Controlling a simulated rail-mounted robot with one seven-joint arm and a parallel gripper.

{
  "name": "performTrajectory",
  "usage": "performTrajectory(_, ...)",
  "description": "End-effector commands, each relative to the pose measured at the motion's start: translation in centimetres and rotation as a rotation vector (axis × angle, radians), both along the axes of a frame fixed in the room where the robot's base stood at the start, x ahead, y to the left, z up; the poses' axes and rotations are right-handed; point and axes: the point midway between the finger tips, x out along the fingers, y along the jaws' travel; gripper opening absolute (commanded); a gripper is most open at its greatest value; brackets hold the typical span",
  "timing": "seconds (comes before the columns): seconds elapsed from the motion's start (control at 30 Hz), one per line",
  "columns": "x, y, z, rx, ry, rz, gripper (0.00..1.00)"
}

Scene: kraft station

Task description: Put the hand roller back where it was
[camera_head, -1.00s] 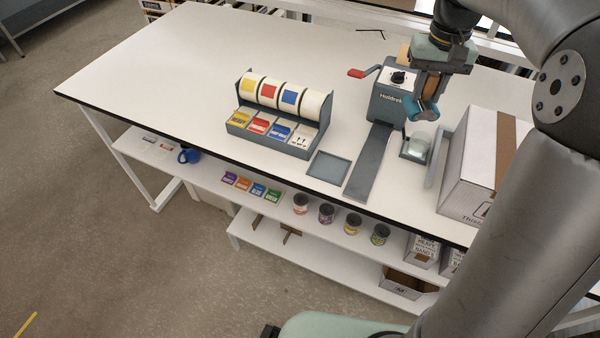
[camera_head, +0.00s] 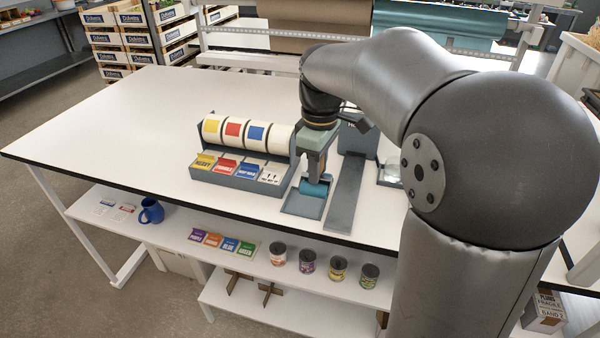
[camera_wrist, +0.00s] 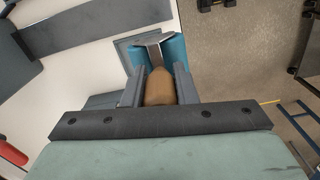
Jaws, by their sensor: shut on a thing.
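The hand roller has a teal cylinder (camera_head: 314,187) and a brown wooden handle (camera_wrist: 160,88). My gripper (camera_wrist: 160,92) is shut on the handle, with one finger on each side of it. In the head view the roller is over the small grey tray (camera_head: 290,207), between the label dispenser and the long grey plate. In the wrist view the roller's teal part (camera_wrist: 174,52) also lies over the tray. I cannot tell whether the roller touches the tray floor.
The label dispenser (camera_head: 240,178) stands close to the left of the tray. The long grey plate (camera_head: 345,195) lies to the right. The table's front edge is just in front of the tray. The left of the white table (camera_head: 110,125) is clear.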

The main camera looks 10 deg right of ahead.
Motion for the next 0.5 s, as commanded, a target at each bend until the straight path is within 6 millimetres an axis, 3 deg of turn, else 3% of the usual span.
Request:
performTrajectory(0.23,3.9,0.7,-4.2,0.000,0.002,0.000,0.09)
performTrajectory(0.5,5.3,1.0,-6.0,0.000,0.001,-0.001,0.09)
